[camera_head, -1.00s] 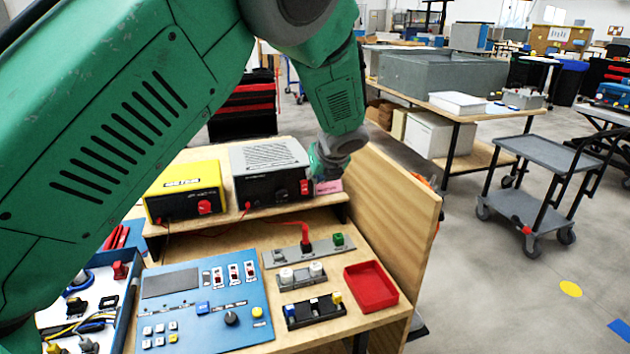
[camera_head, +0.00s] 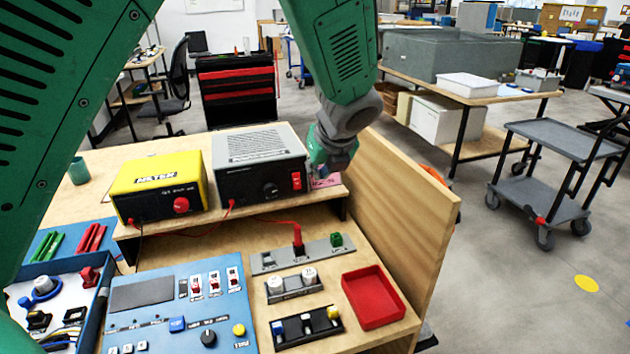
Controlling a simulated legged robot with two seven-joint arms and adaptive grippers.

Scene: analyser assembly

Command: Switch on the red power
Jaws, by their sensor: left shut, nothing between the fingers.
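The red power switch (camera_head: 296,181) is a small rocker on the right of the black front of a power supply with a grey vented top (camera_head: 258,146). My left arm comes in from the left and arches over the bench. My left gripper (camera_head: 319,174) points down just right of the power supply's front corner, close to the switch and seemingly apart from it. It is shut and holds nothing. Its fingertips are small and partly hidden by the wrist. My right gripper is out of view.
A yellow meter (camera_head: 160,188) stands left of the supply on the wooden shelf. A pink label (camera_head: 325,181) lies beside the gripper. A wooden side panel (camera_head: 400,210) rises at right. In front are a blue control panel (camera_head: 160,335), connector blocks and a red tray (camera_head: 373,297).

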